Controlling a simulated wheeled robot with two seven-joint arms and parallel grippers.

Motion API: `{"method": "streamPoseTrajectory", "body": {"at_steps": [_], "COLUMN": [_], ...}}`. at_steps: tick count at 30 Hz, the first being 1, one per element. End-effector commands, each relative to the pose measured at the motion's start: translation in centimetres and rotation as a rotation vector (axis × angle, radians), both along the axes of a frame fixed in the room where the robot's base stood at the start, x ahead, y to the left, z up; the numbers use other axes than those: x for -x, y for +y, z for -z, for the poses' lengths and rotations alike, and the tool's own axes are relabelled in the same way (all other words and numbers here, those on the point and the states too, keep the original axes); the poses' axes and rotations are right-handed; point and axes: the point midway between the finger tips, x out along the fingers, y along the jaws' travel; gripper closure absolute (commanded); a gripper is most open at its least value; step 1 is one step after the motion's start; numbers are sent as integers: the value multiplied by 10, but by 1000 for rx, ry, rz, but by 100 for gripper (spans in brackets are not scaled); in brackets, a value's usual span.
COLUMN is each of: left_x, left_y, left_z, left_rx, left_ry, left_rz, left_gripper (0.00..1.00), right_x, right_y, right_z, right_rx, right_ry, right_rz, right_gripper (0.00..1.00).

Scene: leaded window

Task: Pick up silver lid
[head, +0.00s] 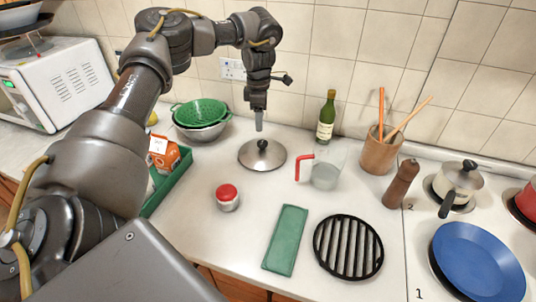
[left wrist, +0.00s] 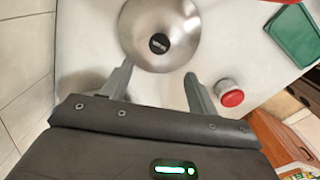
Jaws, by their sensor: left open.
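The silver lid (head: 262,155) is a round, shiny dome with a dark knob. It lies on the white counter below the wall, left of the measuring jug. In the left wrist view the lid (left wrist: 160,30) shows at the top, its knob facing the camera. My left gripper (head: 259,122) points down just above the lid in the head view. In the left wrist view its two fingers (left wrist: 156,82) are apart with nothing between them, just short of the lid. I cannot tell the exact height gap. My right gripper does not show.
A measuring jug with a red handle (head: 325,170) stands close right of the lid. A red-capped jar (head: 228,197) is in front, and a green colander in a metal bowl (head: 202,118) is to the left. A green bottle (head: 326,118) and utensil pot (head: 380,150) stand behind.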

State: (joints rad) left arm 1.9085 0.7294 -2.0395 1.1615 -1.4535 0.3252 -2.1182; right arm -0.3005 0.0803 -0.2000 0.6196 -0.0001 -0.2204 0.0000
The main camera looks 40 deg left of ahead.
Motion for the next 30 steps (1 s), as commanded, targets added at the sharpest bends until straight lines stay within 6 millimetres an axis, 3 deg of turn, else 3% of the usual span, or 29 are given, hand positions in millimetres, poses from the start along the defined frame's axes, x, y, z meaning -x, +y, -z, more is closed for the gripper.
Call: {"method": "streamPoseTrajectory", "body": {"at_steps": [9, 17, 23, 30], "left_x": [-1, -2, -3, -4], "left_y": [-2, -2, -3, -3], "left_z": [45, 54, 79, 103], "left_rx": [-2, -1, -2, -2], "left_ry": [1, 0, 4, 0], "left_rz": [3, 2, 1, 1], "left_gripper": [40, 40, 40, 40], "right_x": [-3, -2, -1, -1], "right_y": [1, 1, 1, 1], "right_z": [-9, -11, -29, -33], "right_rx": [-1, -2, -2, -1], "right_ry": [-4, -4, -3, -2], "right_rz": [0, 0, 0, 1], "right_gripper": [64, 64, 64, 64]}}
